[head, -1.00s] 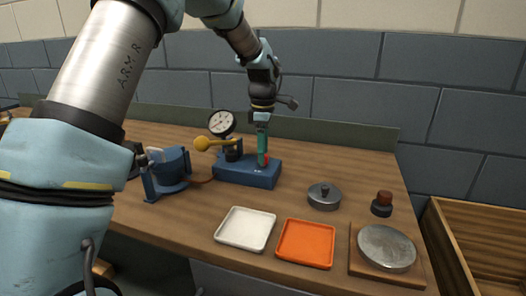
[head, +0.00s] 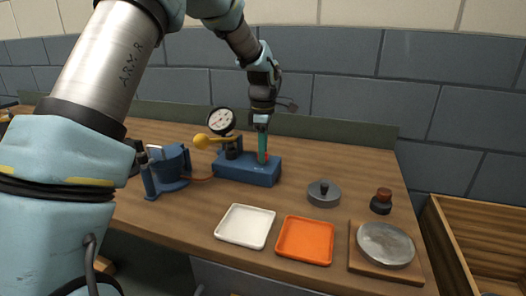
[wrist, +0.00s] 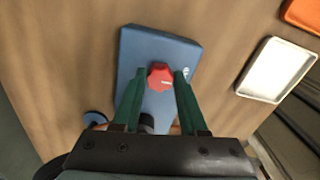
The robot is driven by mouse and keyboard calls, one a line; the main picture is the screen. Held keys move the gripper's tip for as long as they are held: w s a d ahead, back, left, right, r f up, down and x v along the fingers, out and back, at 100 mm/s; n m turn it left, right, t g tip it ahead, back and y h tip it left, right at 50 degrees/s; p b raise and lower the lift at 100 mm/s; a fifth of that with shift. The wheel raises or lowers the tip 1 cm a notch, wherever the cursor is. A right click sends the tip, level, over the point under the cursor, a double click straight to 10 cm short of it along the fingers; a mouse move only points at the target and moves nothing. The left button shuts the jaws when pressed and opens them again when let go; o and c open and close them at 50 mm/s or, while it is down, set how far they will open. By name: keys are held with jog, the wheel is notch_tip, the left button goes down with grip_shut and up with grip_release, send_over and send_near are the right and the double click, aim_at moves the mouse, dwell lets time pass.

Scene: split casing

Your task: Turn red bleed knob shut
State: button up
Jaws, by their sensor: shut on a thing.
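The red bleed knob (wrist: 160,77) sits on top of the blue pump block (wrist: 148,45), seen from above in the wrist view. My gripper (wrist: 159,76) has its two green fingers on either side of the knob, shut on it. In the head view my gripper (head: 262,158) points straight down at the right part of the blue block (head: 232,171), and its fingers hide most of the knob. A pressure gauge (head: 222,121) and a lever with a yellow ball end (head: 201,141) stand at the block's left part.
A blue vise-like device (head: 168,172) stands left of the block. A white tray (head: 244,226) and an orange tray (head: 305,241) lie in front. A grey lidded disc (head: 324,193), a dark red-topped piece (head: 382,201) and a round metal plate on a board (head: 386,245) are at the right.

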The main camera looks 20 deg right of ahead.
grip_shut()
